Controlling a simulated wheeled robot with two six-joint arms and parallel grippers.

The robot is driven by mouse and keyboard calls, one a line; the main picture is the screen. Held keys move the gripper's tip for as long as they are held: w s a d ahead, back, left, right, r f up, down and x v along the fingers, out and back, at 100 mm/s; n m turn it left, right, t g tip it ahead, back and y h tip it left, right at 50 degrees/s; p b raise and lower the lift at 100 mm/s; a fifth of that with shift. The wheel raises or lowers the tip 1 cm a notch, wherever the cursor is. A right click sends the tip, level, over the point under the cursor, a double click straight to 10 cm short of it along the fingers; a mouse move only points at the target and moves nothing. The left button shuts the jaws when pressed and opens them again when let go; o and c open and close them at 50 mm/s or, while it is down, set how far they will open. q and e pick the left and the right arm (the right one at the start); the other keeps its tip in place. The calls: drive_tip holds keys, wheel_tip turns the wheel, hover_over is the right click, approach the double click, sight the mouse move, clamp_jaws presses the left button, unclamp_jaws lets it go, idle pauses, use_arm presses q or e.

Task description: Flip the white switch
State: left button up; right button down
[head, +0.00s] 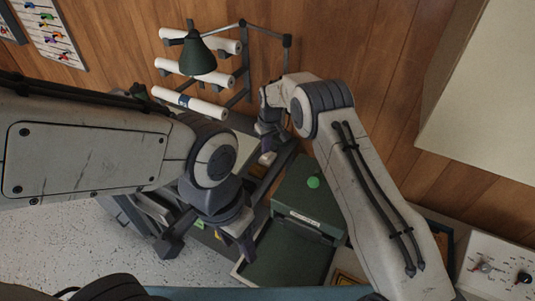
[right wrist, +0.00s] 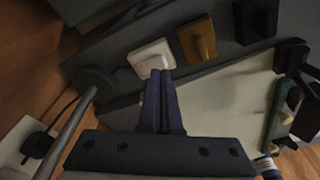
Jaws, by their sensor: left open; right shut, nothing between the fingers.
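The white switch (right wrist: 152,57) is in the upper middle of the right wrist view, on a dark grey strip. My right gripper (right wrist: 160,73) is shut and empty, its fingertips at the lower edge of the switch; I cannot tell whether they touch. The fingers hide part of the switch. In the head view the right gripper (head: 268,148) is beyond the green box, with a small pale piece at its tip. My left gripper (head: 242,242) is open and empty, lower in the head view, well apart from the switch.
An orange-brown switch (right wrist: 198,42) and a black switch (right wrist: 256,18) sit right of the white one on the strip. A green box (head: 306,193) with a green knob stands near my right forearm. White rolls (head: 192,102) and a green lamp (head: 198,57) are behind.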

sight(266, 156)
drive_tip(key=shift+f+b, duration=0.7)
drive_tip(key=shift+f, duration=0.3)
idle(0.8)
drive_tip(key=shift+r+p, duration=2)
drive_tip(key=shift+r, duration=1.55)
drive_tip(key=s+a+r+b, duration=0.1)
drive_tip(key=s+a+r, duration=0.1)
drive_tip(key=s+r, duration=0.7)
drive_tip(key=s+a+r+b, duration=0.15)
drive_tip(key=s+r, duration=0.35)
drive_tip(key=s, duration=0.7)
drive_tip(key=s+d, duration=0.4)
drive_tip(key=s, duration=0.7)
drive_tip(key=s+d+n+g, duration=0.1)
drive_tip(key=s+d, duration=0.3)
drive_tip(key=s, duration=0.7)
drive_tip(key=shift+s+g, duration=0.3)
drive_tip(key=shift+s, duration=0.1)
